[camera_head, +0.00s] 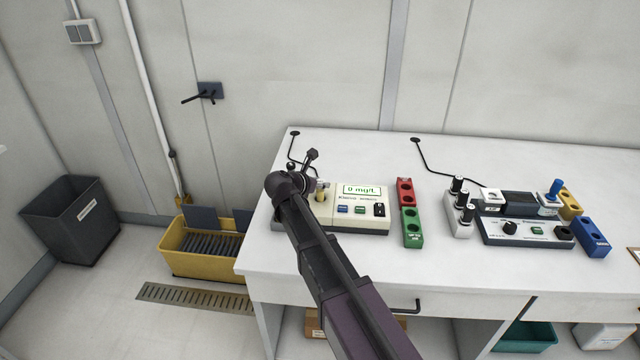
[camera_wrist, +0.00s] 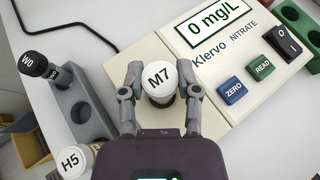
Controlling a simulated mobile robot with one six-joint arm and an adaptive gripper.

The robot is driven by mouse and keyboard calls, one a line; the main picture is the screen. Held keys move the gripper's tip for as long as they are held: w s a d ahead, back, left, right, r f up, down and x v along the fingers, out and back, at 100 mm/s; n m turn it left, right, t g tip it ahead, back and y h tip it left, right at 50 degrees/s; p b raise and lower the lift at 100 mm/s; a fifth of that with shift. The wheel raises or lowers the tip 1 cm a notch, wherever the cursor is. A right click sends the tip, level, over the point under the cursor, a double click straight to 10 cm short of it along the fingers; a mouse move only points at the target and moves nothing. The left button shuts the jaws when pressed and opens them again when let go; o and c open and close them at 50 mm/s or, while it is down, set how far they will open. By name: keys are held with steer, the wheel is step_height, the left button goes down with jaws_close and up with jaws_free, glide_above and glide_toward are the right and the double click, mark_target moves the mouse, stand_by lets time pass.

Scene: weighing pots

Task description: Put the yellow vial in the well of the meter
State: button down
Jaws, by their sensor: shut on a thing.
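A vial with a white cap marked M7 (camera_wrist: 160,78) is between the two fingers of my gripper (camera_wrist: 160,85) in the wrist view. In the head view a small yellowish vial (camera_head: 320,190) shows at my gripper (camera_head: 312,188). The gripper is shut on this vial at the left part of the cream nitrate meter (camera_head: 360,193), which also shows in the wrist view (camera_wrist: 240,75). The meter reads 0 mg/L. The well is hidden under the vial and fingers. I cannot tell whether the vial's bottom is inside it.
A grey rack (camera_wrist: 80,108) left of the meter has an open hole. A black-capped W0 vial (camera_wrist: 38,65) and a white-capped H5 vial (camera_wrist: 76,160) are at it. Red (camera_head: 405,192) and green (camera_head: 412,228) blocks stand right of the meter. A second instrument (camera_head: 525,232) is farther right.

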steer(key=shift+c, duration=1.6)
jaws_free()
steer(key=shift+f, duration=0.1)
steer(key=shift+s+a+r+p, duration=0.3)
steer(key=shift+s+r+p, duration=0.15)
steer(key=shift+r+p, duration=0.1)
steer(key=p+v, duration=0.5)
steer(key=v, duration=0.5)
steer(key=shift+s+a, duration=0.2)
steer(key=shift+s, duration=0.15)
